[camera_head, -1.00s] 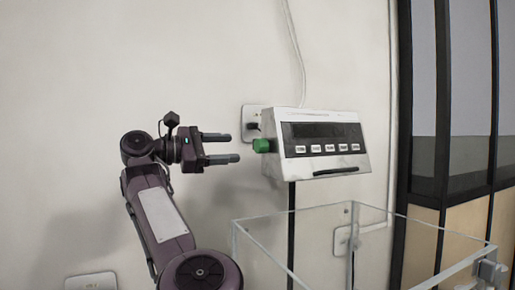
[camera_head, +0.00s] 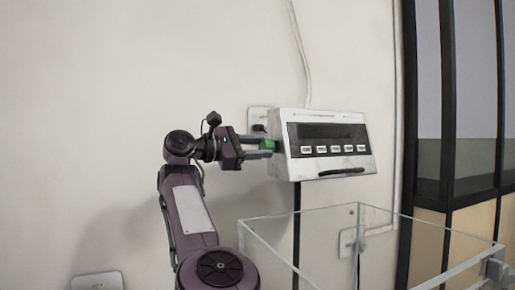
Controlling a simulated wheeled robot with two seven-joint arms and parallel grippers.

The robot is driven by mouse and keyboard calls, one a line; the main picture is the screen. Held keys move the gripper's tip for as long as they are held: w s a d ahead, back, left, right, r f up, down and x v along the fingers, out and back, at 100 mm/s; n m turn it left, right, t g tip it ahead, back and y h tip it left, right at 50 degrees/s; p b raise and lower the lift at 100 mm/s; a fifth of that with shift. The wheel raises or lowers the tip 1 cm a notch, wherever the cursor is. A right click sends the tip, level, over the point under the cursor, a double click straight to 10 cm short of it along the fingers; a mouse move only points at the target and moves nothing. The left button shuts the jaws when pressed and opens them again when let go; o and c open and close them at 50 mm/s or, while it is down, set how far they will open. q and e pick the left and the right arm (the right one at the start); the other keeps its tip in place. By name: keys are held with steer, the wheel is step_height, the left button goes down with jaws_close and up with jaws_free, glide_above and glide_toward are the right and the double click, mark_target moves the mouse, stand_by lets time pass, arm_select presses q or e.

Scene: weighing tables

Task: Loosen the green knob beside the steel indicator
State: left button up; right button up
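The steel indicator (camera_head: 327,177) is a pale, worn box on the wall with a dark display and a row of buttons. The green knob (camera_head: 268,145) sticks out of its left side and is partly covered by the fingers.
A clear-walled open box (camera_head: 325,222) stands below the indicator. A wall socket (camera_head: 257,118) is just behind the knob, and a white cable (camera_head: 301,55) runs up the wall. A dark-framed partition (camera_head: 447,100) stands at the right.

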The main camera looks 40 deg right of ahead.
arm_select(q)
steer(key=shift+s+a, duration=0.1)
steer(key=shift+a, duration=0.25)
arm_select(e)
steer(key=c, duration=0.5)
